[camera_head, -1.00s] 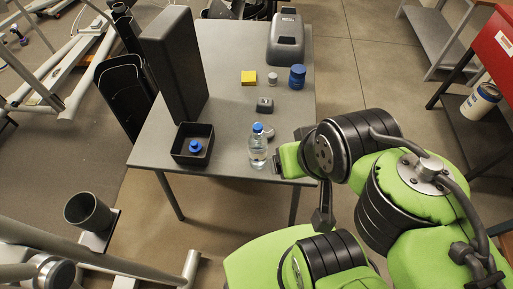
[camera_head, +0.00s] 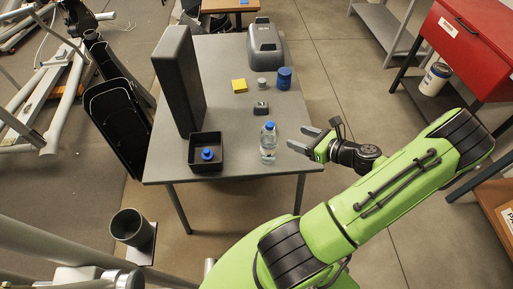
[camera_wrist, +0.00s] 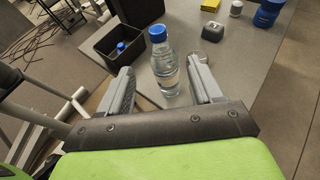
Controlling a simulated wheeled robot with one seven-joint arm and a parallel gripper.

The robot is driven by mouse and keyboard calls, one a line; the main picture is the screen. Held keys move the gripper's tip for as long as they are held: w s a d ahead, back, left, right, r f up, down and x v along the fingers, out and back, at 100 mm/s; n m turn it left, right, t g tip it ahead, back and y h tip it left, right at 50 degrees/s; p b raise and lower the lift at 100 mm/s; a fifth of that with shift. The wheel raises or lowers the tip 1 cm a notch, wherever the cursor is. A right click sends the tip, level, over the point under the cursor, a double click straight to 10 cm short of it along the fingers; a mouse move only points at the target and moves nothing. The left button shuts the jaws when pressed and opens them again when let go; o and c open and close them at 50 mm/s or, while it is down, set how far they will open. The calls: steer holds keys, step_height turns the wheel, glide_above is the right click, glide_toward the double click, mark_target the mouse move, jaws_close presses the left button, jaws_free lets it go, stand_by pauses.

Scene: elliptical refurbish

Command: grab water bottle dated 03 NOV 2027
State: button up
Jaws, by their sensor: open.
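A clear water bottle (camera_head: 268,143) with a blue cap stands upright near the front right edge of the grey table. In the wrist view the bottle (camera_wrist: 165,68) stands ahead of and between my two fingers, apart from both. No date can be read on it. My gripper (camera_head: 297,140) is open and empty, at the right edge of the table just right of the bottle, with its fingers pointing toward it. In the wrist view my gripper (camera_wrist: 163,82) shows both fingers spread wide. A second blue-capped item (camera_head: 207,154) sits inside a black open box, its lower part hidden.
The black box (camera_head: 191,163) stands left of the bottle on the table (camera_head: 235,176). A tall dark panel (camera_head: 179,82) stands behind it. Farther back are a small grey device (camera_head: 261,108), a yellow block (camera_head: 239,86), a blue container (camera_head: 284,78) and a grey machine (camera_head: 266,45).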

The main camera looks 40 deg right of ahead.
mark_target(269, 143)
steer(key=b+x, duration=0.1)
steer(key=x, duration=1.4)
steer(key=shift+w+a+f, duration=0.15)
steer(key=shift+w+f, duration=0.1)
steer(key=shift+s, duration=0.1)
steer(key=shift+c, duration=0.8)
jaws_close()
steer(key=shift+r, duration=0.1)
